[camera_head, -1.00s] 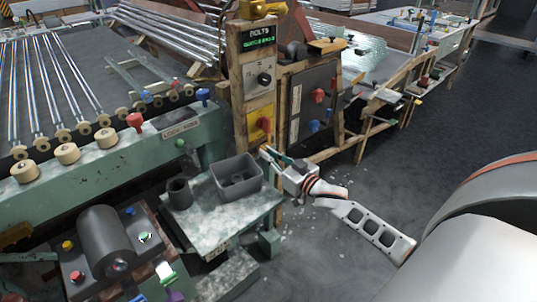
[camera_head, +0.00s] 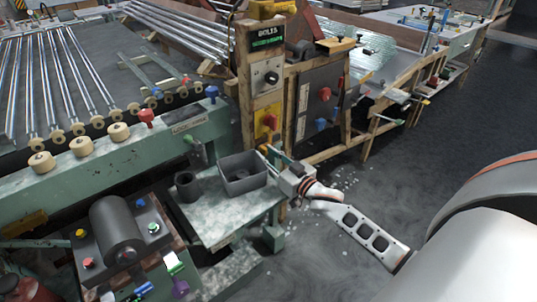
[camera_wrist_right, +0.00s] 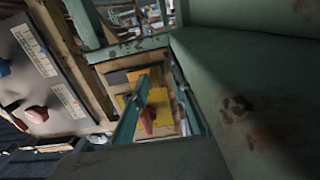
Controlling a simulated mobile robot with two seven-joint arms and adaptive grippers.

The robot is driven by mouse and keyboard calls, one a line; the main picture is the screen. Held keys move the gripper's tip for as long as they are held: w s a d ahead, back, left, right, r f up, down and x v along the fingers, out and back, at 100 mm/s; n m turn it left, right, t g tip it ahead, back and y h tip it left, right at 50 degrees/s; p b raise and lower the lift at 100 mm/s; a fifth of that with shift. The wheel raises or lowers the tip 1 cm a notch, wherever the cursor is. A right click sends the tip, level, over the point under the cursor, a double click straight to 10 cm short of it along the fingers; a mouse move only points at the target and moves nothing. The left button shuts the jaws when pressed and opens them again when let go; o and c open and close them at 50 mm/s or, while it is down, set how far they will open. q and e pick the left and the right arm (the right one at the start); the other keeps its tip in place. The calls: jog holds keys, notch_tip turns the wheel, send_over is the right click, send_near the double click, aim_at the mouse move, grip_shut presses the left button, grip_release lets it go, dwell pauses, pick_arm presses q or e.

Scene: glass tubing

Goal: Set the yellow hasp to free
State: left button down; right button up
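A yellow plate with a red knob (camera_head: 269,121) is on the lower front of the wooden post; I take the yellow fitting there to be the hasp. The right wrist view shows yellow pieces (camera_wrist_right: 158,98) with the red knob (camera_wrist_right: 148,121) in front of them. I cannot tell the hasp's setting. My right gripper (camera_head: 271,156) is just below and in front of the plate, pointing at it. Its two teal fingers (camera_wrist_right: 160,112) are apart, with the yellow pieces and knob showing between them. Nothing is visibly held. My left gripper is out of view.
A grey bin (camera_head: 243,174) and a dark cup (camera_head: 187,186) stand on the bench left of my right gripper. A dark panel (camera_head: 318,103) with red and blue knobs is right of the post. Open floor (camera_head: 420,170) lies to the right.

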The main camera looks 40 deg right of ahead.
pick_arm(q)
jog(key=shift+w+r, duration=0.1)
pick_arm(e)
jog(key=shift+d, duration=0.1)
jog(key=shift+s, duration=0.2)
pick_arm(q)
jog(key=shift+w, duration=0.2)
pick_arm(e)
jog(key=s, duration=1.1)
jog(key=shift+s+d, duration=0.3)
jog(key=shift+d, duration=0.15)
